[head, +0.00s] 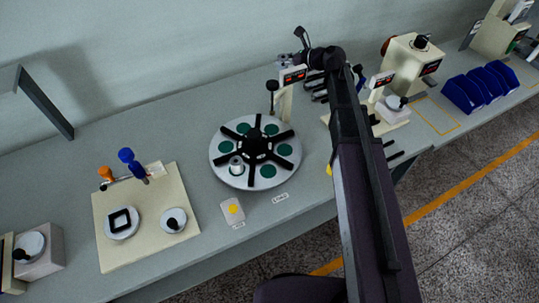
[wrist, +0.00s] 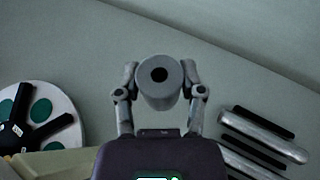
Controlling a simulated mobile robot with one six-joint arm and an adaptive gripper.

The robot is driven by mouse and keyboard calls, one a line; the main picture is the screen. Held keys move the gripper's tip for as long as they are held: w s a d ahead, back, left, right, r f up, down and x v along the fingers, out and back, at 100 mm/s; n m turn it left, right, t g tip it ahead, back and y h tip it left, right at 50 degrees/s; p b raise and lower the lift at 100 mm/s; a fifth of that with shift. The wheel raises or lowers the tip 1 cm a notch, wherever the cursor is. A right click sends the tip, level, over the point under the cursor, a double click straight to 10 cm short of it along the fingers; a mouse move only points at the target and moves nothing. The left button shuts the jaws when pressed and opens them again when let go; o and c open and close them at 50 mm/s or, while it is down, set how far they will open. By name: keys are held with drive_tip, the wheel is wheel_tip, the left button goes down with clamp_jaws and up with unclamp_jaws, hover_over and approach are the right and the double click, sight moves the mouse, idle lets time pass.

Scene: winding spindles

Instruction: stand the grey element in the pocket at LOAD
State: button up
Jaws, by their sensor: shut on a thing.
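My gripper (wrist: 160,78) is shut on the grey element (wrist: 160,96), a cylinder with a dark central hole whose end faces the wrist camera. A finger presses each side of it, and it is held above the bench. In the head view my gripper (head: 287,62) is small, above the back of the bench behind the turntable; the element cannot be made out there. The round turntable (head: 218,145) has green round pockets and a black spoked hub. A pale spool (head: 237,166) stands at its front left. A small label (head: 280,198) lies at its front edge, too small to read.
A post with a display (head: 292,76) stands close behind the turntable, near my gripper. Grey bars lie in a rack (wrist: 265,135) at right in the wrist view. A button box (head: 233,210) and a cream fixture board (head: 108,245) lie left; blue bins (head: 465,95) stand far right.

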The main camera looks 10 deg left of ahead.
sight(283, 57)
wheel_tip(283, 57, up, 18)
drive_tip(key=p, duration=1.6)
drive_tip(key=shift+f+p, duration=0.2)
drive_tip(key=shift+p, duration=0.1)
drive_tip(key=shift+s, duration=0.15)
